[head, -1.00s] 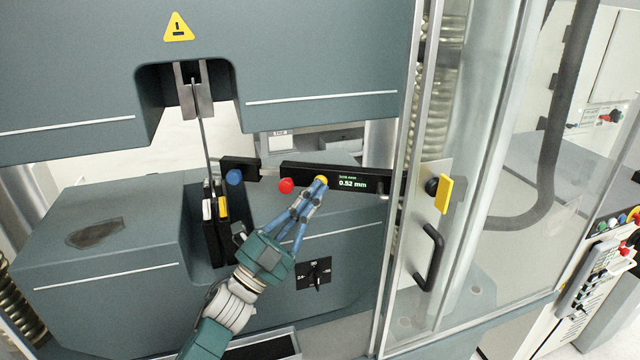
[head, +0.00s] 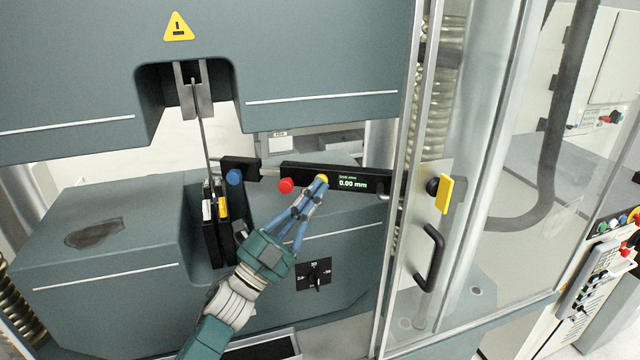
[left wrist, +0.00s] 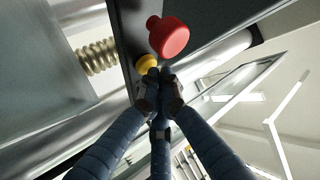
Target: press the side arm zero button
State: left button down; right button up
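The black side arm (head: 365,179) runs across the machine's gap. It bears a blue knob (head: 234,177), a red knob (head: 286,186), a yellow button (head: 321,179) and a display (head: 352,183) reading 0.00 mm. My left gripper (head: 318,188) has its fingertips together at the yellow button, with nothing seen between them. In the left wrist view the closed fingertips (left wrist: 155,78) are right by the yellow button (left wrist: 146,61), beside the red knob (left wrist: 169,37). Whether they touch it is hard to tell. My right gripper is not in view.
A clear door with a black handle (head: 430,258) and yellow latch (head: 445,194) stands to the right. A thin specimen (head: 207,140) hangs from the upper grip (head: 193,88) on the left. A black dial (head: 314,274) sits below the side arm.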

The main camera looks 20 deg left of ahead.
pick_arm(q)
jog(key=shift+s, duration=0.1)
jog(key=shift+s+d, duration=0.1)
jog(key=shift+s, duration=0.7)
jog(key=s, duration=0.1)
jog(key=s+p, duration=0.1)
jog(key=s, duration=0.3)
jog(key=shift+d, duration=0.25)
jog(key=shift+w, duration=0.1)
